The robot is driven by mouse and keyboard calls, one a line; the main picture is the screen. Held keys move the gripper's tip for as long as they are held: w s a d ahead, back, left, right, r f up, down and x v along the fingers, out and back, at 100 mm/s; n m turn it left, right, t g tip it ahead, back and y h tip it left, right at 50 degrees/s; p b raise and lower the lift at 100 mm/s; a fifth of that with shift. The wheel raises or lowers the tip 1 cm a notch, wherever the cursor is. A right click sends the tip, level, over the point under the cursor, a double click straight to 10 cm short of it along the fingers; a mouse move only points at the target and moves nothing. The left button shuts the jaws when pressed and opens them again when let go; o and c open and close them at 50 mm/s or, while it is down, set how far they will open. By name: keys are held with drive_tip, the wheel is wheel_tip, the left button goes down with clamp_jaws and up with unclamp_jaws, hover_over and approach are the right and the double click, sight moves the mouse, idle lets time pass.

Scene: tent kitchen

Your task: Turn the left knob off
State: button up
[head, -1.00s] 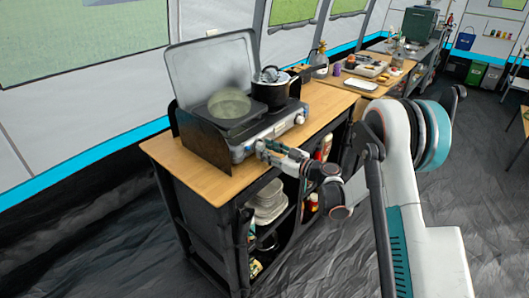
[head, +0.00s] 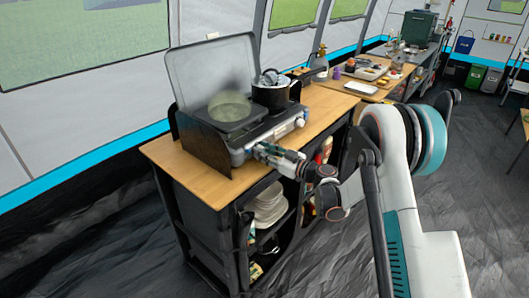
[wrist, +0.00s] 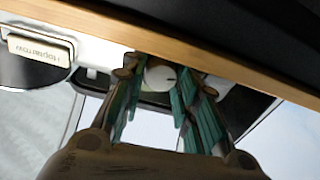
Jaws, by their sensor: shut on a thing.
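The camping stove (head: 238,150) stands on the wooden-topped cabinet with its grey lid (head: 212,72) raised. My gripper (head: 259,150) is at the left part of the stove's front face. In the wrist view a round white knob (wrist: 160,76) with a small dark mark sits between the teal-padded fingers of my gripper (wrist: 157,88). The fingers are shut on its two sides. In the head view this left knob is hidden by my gripper. Another knob (head: 300,122) shows at the right end of the stove front, clear of my gripper.
A round pan (head: 230,108) sits on the left burner and a dark pot (head: 270,93) on the right one. The wooden top (head: 170,155) is bare left of the stove. Plates (head: 268,205) and bottles stand on the open shelves below my gripper.

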drive_tip(key=m, duration=0.4)
drive_tip(key=shift+m, duration=1.6)
drive_tip(key=o, duration=0.8)
drive_tip(key=v, duration=1.2)
drive_tip(key=shift+f, duration=0.2)
